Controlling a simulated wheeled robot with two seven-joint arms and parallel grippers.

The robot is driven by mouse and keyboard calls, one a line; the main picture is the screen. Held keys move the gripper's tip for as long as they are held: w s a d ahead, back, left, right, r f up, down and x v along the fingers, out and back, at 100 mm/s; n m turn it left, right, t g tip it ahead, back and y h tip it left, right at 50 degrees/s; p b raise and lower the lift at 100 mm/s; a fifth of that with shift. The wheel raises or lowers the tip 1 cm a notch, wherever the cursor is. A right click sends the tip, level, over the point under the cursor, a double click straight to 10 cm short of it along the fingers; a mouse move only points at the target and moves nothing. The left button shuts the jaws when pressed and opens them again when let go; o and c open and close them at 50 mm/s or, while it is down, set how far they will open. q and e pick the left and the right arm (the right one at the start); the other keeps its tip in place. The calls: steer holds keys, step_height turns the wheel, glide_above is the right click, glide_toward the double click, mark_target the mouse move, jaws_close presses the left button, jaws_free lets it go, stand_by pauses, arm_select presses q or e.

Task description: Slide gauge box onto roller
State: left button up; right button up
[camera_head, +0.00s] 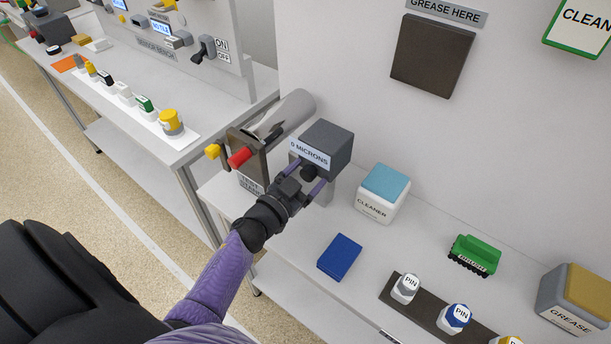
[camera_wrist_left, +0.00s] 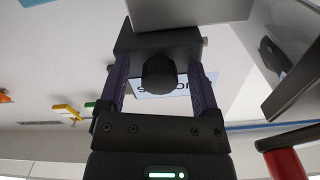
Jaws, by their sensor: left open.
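The gauge box (camera_head: 328,143) is a dark grey block with a display reading "0 MICRONS" and a round black knob below it. It stands at the right side of the silver roller (camera_head: 290,112), whose holder bears a red and a yellow knob. My left gripper (camera_head: 307,178) is at the gauge box's near side. In the left wrist view, its two purple fingers (camera_wrist_left: 161,88) are open on either side of the black knob (camera_wrist_left: 160,74), with gaps visible beside it. Whether the box touches the roller is hard to tell. My right gripper is out of view.
On the bench stand a white cleaner box with a blue sponge (camera_head: 384,184), a blue block (camera_head: 340,257), a green brush (camera_head: 474,254), several pins (camera_head: 405,288) and a grease box (camera_head: 572,299). A second bench (camera_head: 150,110) with small items stands at left.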

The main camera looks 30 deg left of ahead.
arm_select(q)
steer(key=shift+c, duration=0.3)
jaws_close()
stand_by(0.7)
